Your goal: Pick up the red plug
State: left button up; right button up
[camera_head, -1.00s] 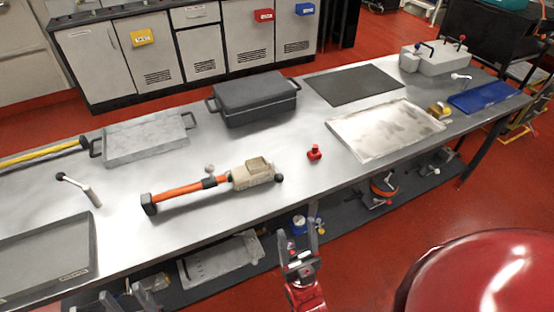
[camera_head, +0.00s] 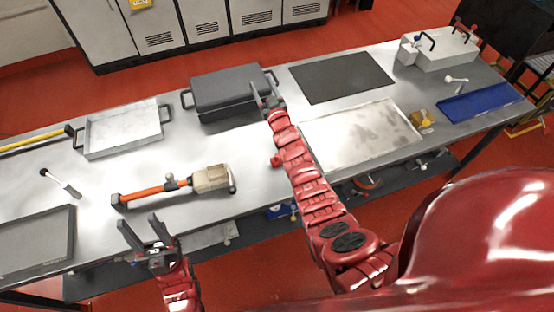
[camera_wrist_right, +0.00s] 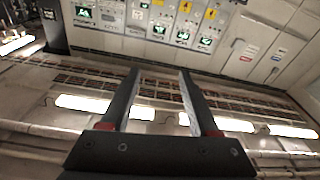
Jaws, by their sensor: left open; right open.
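The red plug (camera_head: 275,161) is a small red piece on the metal table, just left of my right forearm in the head view. The arm seems to cover part of it. My right gripper (camera_head: 262,84) is open and empty, beyond the plug, in front of the dark lidded box in the picture. In the right wrist view its two fingers (camera_wrist_right: 160,82) are apart with nothing between them, and the plug is out of sight. My left gripper (camera_head: 138,221) is open and empty at the table's front edge, to the left of the plug.
An orange-handled tool (camera_head: 172,190) lies left of the plug. A dark lidded box (camera_head: 232,93) stands behind it. A pale flat tray (camera_head: 365,133) lies to the right, partly behind my right arm. Bare table lies between the plug and the tool.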

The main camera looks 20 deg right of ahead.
jog(key=w+d+f+m+g+h, duration=0.2)
jog(key=w+d+m+g+h, duration=0.1)
jog(key=w+d+g+h, duration=0.25)
jog(key=m+g+y, duration=0.4)
jog(key=m+g, duration=0.2)
jog(key=g, duration=0.8)
send_over(277, 155)
jog(key=f+b, duration=0.2)
jog(key=f, duration=0.1)
jog(key=f+b, duration=0.4)
jog(key=f, duration=0.1)
jog(key=shift+s+d+f, duration=0.15)
jog(key=shift+s+f, duration=0.2)
notch_tip(277, 155, down, 2)
jog(key=shift+f+p, duration=0.2)
jog(key=shift+p, duration=0.95)
jog(key=shift+f, duration=0.4)
jog(key=shift+w+f, duration=0.1)
jog(key=shift+f, duration=0.2)
jog(key=shift+f+p, duration=0.75)
jog(key=shift+w+f, duration=0.15)
jog(key=shift+f, duration=0.5)
notch_tip(277, 155, down, 2)
jog(key=shift+w+f, duration=0.1)
jog(key=shift+w, duration=0.05)
jog(key=shift+f, duration=0.2)
